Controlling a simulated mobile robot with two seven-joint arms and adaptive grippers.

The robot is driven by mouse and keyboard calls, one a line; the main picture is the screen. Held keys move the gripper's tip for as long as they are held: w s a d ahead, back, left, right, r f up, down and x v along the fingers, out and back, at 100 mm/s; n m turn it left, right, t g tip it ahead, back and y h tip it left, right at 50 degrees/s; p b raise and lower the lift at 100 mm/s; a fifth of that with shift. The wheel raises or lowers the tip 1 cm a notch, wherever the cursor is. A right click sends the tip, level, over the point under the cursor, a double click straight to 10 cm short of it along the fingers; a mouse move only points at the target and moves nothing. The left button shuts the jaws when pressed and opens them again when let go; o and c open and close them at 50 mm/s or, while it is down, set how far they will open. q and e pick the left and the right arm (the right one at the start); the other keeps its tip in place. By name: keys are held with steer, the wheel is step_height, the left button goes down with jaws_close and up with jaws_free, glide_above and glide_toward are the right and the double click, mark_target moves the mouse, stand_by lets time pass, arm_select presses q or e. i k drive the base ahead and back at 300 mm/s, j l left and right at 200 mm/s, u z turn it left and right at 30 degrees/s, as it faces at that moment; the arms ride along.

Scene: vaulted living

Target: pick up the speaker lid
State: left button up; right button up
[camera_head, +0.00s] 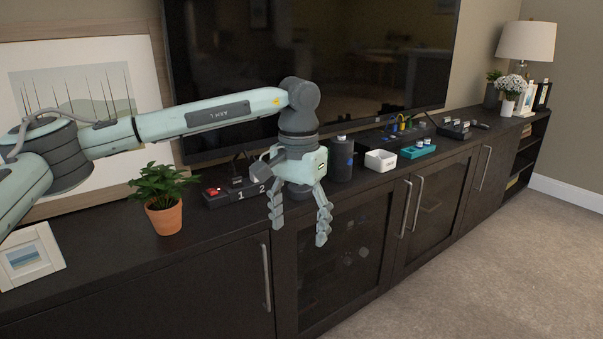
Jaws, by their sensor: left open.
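My left gripper (299,233) hangs palm-down over the front edge of the dark cabinet top, its two fingers spread open, with nothing held between the fingertips. A dark cylinder (341,160), perhaps the speaker, stands upright on the cabinet just right of the gripper. A dark rounded piece (298,191) shows between the upper parts of the fingers; I cannot tell whether it is the speaker lid behind them or part of the gripper. No other lid can be made out clearly. My right gripper is not in view.
The dark cabinet (110,262) runs along the wall below a TV (300,60). A potted plant (163,200) and a numbered switch box (225,195) stand left of the gripper. A white box (380,160) and teal tray (418,151) stand right. Carpeted floor lies in front.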

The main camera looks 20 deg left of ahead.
mark_target(296, 191)
steer(key=i+j, duration=0.2)
steer(key=i, duration=0.35)
steer(key=i+j, duration=0.25)
steer(key=i, duration=0.25)
